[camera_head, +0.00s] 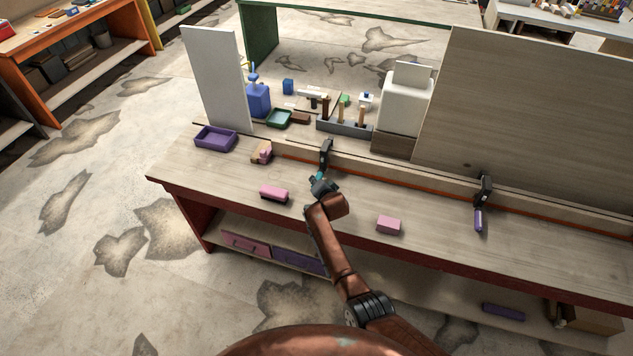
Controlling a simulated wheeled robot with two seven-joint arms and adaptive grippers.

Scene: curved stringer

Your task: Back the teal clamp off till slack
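The teal clamp (325,152) is on the long wooden strip on the bench, its dark frame upright. A little of its teal handle shows just above my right gripper (321,183). The arm, coming in from the bottom right, reaches up to it. The gripper is at the lower end of the handle and hides much of it. The fingers are too small and covered to tell whether they are closed on it. My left gripper is not in view. A second clamp (485,187) with a purple handle (479,219) grips the strip farther right.
Pink blocks (273,194) (389,225) lie on the bench (430,220) on both sides of my arm. A purple tray (215,138), green tray (279,118), blue bottle (258,100) and tool rack (344,128) stand left and behind. A tall board (530,110) stands right.

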